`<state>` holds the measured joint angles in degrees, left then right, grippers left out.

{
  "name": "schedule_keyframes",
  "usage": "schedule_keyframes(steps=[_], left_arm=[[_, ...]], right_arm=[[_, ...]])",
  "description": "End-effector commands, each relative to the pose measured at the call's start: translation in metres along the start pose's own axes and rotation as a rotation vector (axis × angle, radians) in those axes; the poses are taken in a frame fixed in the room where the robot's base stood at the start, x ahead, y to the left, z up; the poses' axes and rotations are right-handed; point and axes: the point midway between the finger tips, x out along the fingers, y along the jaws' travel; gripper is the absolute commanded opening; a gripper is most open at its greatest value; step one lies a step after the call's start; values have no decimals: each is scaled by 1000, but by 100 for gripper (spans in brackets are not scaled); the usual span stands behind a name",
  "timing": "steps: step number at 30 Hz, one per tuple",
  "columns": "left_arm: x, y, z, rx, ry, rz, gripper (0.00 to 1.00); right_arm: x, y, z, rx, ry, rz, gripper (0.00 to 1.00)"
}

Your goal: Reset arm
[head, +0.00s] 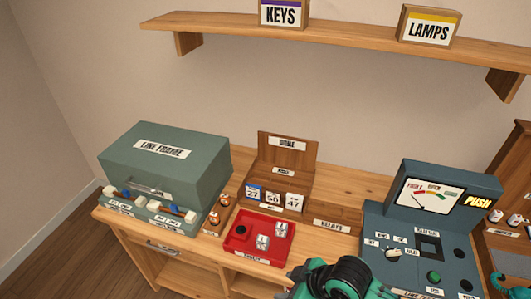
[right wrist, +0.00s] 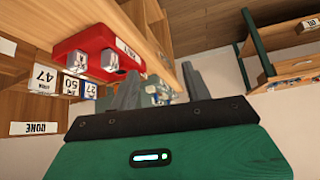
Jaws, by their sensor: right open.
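My right gripper (right wrist: 162,88) shows in the right wrist view with its two grey fingers apart and nothing between them. The red tray (right wrist: 78,38) lies beyond the fingers, to the upper left. In the head view a green and black part of my arm is at the bottom edge, in front of the desk; its fingertips are not visible there. The red tray (head: 275,222) in the head view holds two white cubes (head: 262,242) and a dark round spot. My left gripper is in neither view.
A grey-green line frame box (head: 165,165) stands at the desk's left. A wooden rack (head: 285,160) holds tags 27, 50 and 47. A dark console (head: 375,225) with a lit PUSH sign stands right. A shelf (head: 330,37) with KEYS and LAMPS signs hangs above.

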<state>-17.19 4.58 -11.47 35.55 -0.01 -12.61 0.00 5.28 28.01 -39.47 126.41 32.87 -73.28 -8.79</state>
Motion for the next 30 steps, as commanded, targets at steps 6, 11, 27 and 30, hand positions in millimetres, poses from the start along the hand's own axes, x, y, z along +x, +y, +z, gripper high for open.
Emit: schedule_keyframes(steps=[6,11,27,30], left_arm=[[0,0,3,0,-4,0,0],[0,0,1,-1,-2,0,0],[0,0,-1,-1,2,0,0],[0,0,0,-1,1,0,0]], right_arm=[[-21,-5,32,222,-26,116,49],[-44,-4,75,410,-95,224,49],[-93,-19,195,776,-336,447,49],[-70,-13,206,774,-343,441,49]])
